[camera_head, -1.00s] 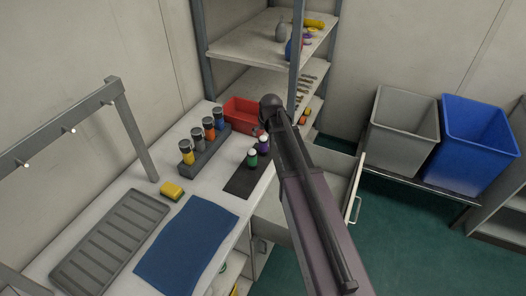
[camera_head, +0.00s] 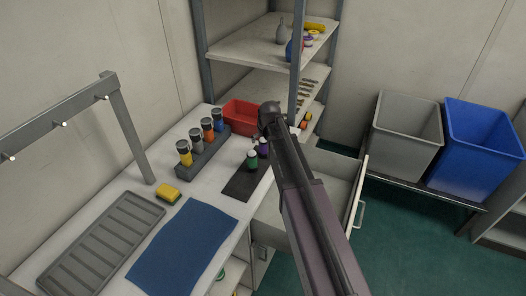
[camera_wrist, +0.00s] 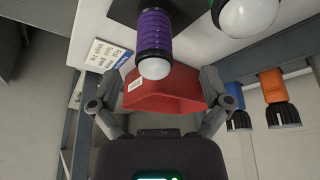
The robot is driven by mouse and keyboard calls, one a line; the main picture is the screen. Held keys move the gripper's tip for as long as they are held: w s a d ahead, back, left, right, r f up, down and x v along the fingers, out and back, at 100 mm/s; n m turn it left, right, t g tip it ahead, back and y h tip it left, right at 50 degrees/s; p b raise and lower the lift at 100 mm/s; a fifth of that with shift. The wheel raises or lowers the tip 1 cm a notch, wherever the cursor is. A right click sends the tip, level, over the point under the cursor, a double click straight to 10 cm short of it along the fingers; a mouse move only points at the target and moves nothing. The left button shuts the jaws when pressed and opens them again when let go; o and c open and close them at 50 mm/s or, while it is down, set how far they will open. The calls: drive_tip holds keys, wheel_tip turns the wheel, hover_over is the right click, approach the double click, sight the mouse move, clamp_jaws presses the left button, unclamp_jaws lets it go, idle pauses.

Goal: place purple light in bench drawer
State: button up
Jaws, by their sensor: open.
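The purple light (camera_head: 263,146) stands upright on a dark mat (camera_head: 244,183) on the bench, beside a green light (camera_head: 252,159). In the wrist view the purple light (camera_wrist: 153,40) has a ribbed purple body and a white dome end, and it lies ahead of my gripper (camera_wrist: 163,95), between the lines of its fingers. The gripper is open and empty. In the head view my arm hides the gripper. The bench drawer (camera_head: 284,214) is pulled open, and its visible inside looks empty; my arm covers part of it.
Shelves (camera_head: 262,50) rise behind.

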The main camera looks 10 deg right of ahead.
sight(264, 140)
drive_tip(key=shift+f, duration=0.1)
drive_tip(key=f+b, duration=0.1)
drive_tip(key=w+b, duration=0.1)
drive_tip(key=f+b, duration=0.1)
drive_tip(key=shift+w+d+f, duration=0.25)
drive_tip(key=shift+w+f, duration=0.1)
drive_tip(key=shift+b+x, duration=0.8)
drive_tip(key=shift+x, duration=0.2)
drive_tip(key=shift+c, duration=0.3)
drive_tip(key=shift+r, duration=0.1)
clamp_jaws()
